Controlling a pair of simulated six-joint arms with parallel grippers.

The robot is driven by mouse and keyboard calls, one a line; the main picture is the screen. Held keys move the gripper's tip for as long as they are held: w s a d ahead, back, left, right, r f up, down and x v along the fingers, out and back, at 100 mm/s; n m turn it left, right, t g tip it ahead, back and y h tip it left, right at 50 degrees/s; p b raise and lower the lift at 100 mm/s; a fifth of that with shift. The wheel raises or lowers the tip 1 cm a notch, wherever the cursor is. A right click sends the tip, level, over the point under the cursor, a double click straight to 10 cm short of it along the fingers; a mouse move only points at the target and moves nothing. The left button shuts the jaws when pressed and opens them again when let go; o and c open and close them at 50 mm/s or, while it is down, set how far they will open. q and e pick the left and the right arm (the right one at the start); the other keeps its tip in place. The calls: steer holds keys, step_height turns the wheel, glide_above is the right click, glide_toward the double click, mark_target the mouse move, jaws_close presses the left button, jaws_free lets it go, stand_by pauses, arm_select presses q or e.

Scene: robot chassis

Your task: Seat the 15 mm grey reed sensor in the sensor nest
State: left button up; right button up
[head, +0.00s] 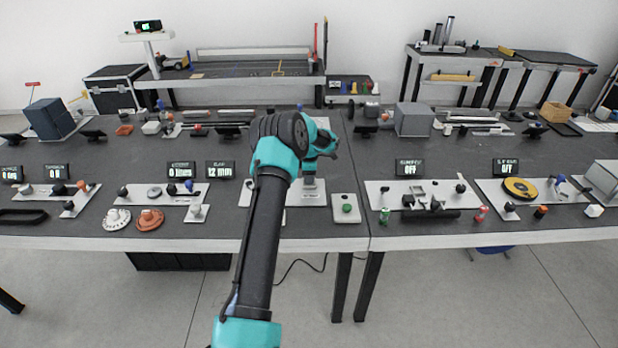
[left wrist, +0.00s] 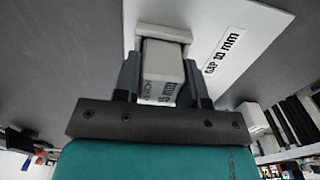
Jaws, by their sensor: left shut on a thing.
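My left gripper (left wrist: 160,70) is shut on the grey reed sensor (left wrist: 160,60), a pale block with dark lettering that includes "15 mm". The dark fingers lie on either side of it. Just beyond the sensor's far end is a pale grey block-like holder (left wrist: 164,32), apparently the sensor nest, on a white plate (left wrist: 245,22). The sensor's end overlaps this holder in the left wrist view; I cannot tell whether it is inside or only in front. In the head view my left gripper (head: 310,182) is over the white plate (head: 314,200); my arm hides part of it.
A label (left wrist: 224,50) on the plate reads "GAP 10 mm". In the head view, a white pad with a green button (head: 346,208) stands just right of the plate. An orange round part (head: 149,220) and other fixtures lie to the left. Dark bench surface lies between stations.

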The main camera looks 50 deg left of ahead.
arm_select(q)
steer(key=shift+f, duration=0.3)
steer(key=o, duration=0.9)
step_height(320, 180, up, 12)
steer(key=shift+r, duration=0.1)
steer(key=shift+d, duration=0.1)
stand_by(0.7)
